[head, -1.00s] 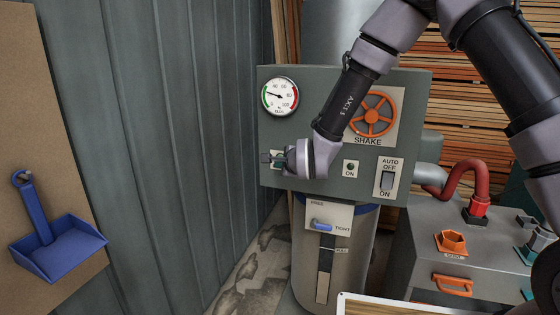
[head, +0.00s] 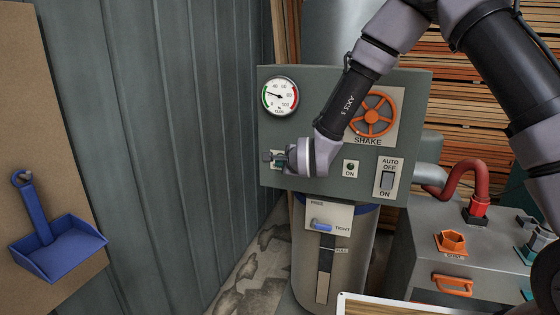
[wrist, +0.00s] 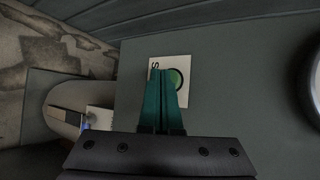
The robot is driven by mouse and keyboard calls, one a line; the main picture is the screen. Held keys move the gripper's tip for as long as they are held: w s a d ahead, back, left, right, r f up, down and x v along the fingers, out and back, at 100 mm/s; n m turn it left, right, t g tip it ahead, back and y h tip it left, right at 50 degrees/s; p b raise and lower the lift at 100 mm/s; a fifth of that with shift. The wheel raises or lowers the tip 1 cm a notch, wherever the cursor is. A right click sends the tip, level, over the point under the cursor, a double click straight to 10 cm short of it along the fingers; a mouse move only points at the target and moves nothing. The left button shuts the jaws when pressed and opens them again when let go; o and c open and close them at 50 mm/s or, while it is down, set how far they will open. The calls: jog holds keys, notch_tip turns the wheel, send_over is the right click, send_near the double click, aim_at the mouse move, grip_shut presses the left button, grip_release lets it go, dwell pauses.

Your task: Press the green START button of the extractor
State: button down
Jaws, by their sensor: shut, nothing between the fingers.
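The extractor's grey-green panel (head: 330,82) stands against the back. In the wrist view, the green START button (wrist: 176,79) sits on a white label plate (wrist: 184,66) with a letter "S" showing. My gripper (wrist: 163,72) is shut and empty, its teal fingertips over the plate and covering part of the button. Whether the tips touch the button cannot be told. In the head view my gripper (head: 269,156) is at the panel's lower left, and the wrist hides much of the plate.
The panel also bears a gauge (head: 280,96), an orange SHAKE wheel (head: 372,114), an ON lamp (head: 350,167) and an AUTO/OFF/ON switch (head: 387,181). A blue clamp handle (head: 321,225) is below. A blue dustpan (head: 60,247) hangs at left.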

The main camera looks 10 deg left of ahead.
jog(key=shift+w, duration=0.45)
dwell(0.6)
jog(key=shift+s, duration=0.85)
jog(key=s, duration=0.5)
jog(key=shift+a, duration=0.25)
jog(key=shift+s, duration=0.1)
dwell(0.4)
